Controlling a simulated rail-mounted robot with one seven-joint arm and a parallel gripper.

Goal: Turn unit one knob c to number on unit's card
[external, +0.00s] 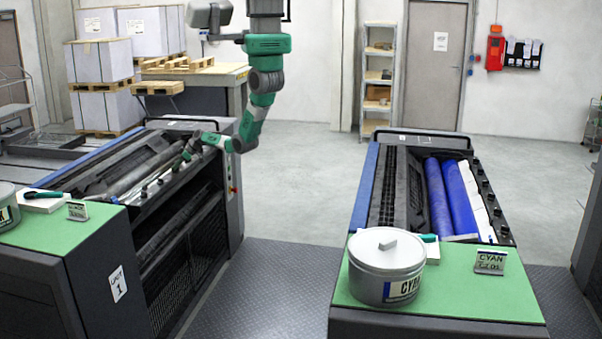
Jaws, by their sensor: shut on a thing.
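Unit one (95,275) is the dark machine at the left, with a "UNIT 1" label (118,283) on its side. Its small card (77,210) stands on the green top; the number is too small to read. A row of small knobs runs along the unit's right edge, too small here to tell their letters or settings. My gripper (187,154) reaches down from the right to this edge, toward its far half. It is shut on what looks like one of the knobs, which the fingers hide. I cannot tell which knob or its angle.
A second unit with blue rollers (450,200) stands at the right, with a CYAN can (386,268) and card (490,262). Bare metal floor (270,290) separates the units.

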